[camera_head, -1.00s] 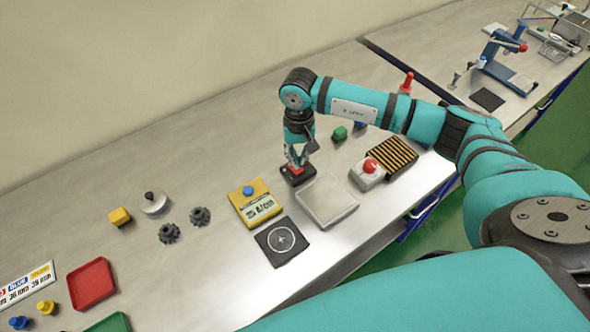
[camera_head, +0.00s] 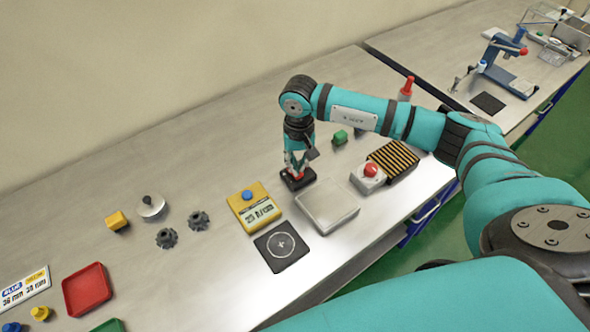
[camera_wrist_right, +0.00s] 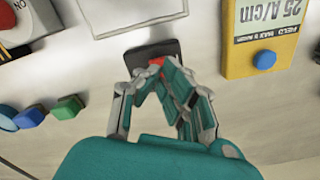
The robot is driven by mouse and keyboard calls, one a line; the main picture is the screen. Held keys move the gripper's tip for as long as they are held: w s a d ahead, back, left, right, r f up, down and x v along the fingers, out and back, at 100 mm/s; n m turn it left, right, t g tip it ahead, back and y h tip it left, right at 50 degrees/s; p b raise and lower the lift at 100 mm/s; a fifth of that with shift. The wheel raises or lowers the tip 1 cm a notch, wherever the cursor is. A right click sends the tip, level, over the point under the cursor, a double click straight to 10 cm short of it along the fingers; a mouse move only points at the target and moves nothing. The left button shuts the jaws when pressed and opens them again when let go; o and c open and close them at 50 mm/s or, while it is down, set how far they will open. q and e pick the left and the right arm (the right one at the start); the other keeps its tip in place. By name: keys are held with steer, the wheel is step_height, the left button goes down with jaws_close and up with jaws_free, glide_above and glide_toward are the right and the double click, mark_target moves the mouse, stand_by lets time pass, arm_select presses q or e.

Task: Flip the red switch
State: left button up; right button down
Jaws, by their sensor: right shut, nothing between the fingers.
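The red switch (camera_head: 299,175) sits on a small black box (camera_head: 290,184) near the middle of the bench. My right gripper (camera_head: 297,170) points down over it, shut and empty, with its fingertips at the switch. In the right wrist view the fingertips of my right gripper (camera_wrist_right: 157,66) come together at the red switch (camera_wrist_right: 156,61), and the fingers partly cover it. The black box (camera_wrist_right: 165,47) shows behind them. I cannot tell whether the fingertips press on the switch. My left gripper is not in view.
A yellow meter box (camera_head: 240,209) with a blue knob stands left of the black box. A grey plate (camera_head: 327,207) lies close in front. A red button box (camera_head: 366,179) and a striped block (camera_head: 393,161) stand to the right. A green block (camera_head: 340,137) lies behind.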

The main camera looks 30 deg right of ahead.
steer(key=shift+s+f+b, duration=0.1)
steer(key=shift+f+b, duration=1.25)
steer(key=shift+b, duration=0.05)
stand_by(1.0)
steer(key=shift+r, duration=0.15)
steer(key=shift+r+p, duration=0.45)
steer(key=shift+r, duration=0.15)
steer(key=shift+r+p, duration=1)
steer(key=shift+r, duration=1.8)
steer(key=shift+f, duration=0.1)
